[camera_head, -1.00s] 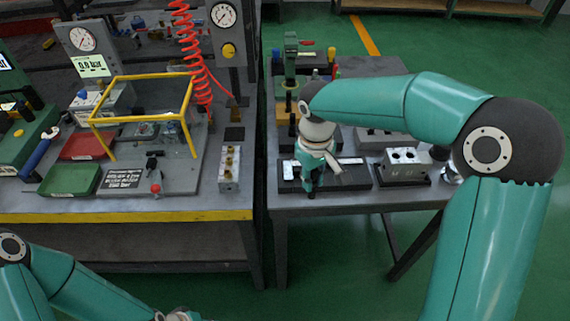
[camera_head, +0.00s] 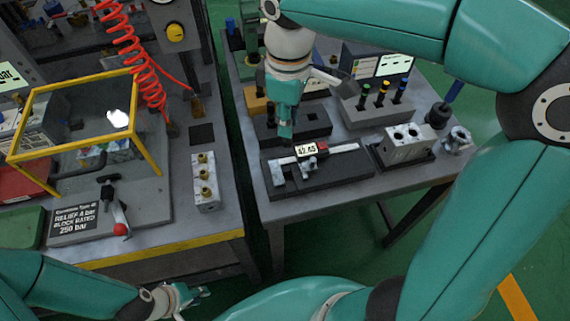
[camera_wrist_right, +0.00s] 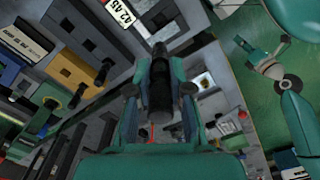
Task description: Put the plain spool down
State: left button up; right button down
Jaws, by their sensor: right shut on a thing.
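My right gripper (camera_head: 287,128) points down over the right-hand table, just behind the left part of the caliper stand. In the right wrist view its fingers (camera_wrist_right: 160,98) are shut on a dark, cylindrical spool (camera_wrist_right: 161,82), which sticks out past the fingertips. In the head view the fingers mostly hide the spool, and I cannot tell whether its lower end touches anything. My left gripper (camera_head: 188,294) is low in the head view, in front of the left bench, with its fingers apart and empty.
A caliper (camera_head: 318,153) with a display lies on a dark stand (camera_head: 345,167). Behind it is a dark block with square recesses (camera_head: 312,118). To the right stand a rack (camera_head: 372,115) of colour-ringed spools and a silver two-bore block (camera_head: 405,146). A yellow frame (camera_head: 82,82) stands on the left bench.

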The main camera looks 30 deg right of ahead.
notch_tip(320, 180, down, 15)
jog(key=shift+r+b, duration=0.15)
jog(key=shift+b, duration=0.35)
jog(key=c, duration=1.1)
grip_release()
jog(key=shift+o, duration=0.2)
jog(key=shift+r, duration=0.15)
notch_tip(320, 180, up, 12)
jog(key=shift+f+p, duration=0.15)
jog(key=shift+p, duration=0.35)
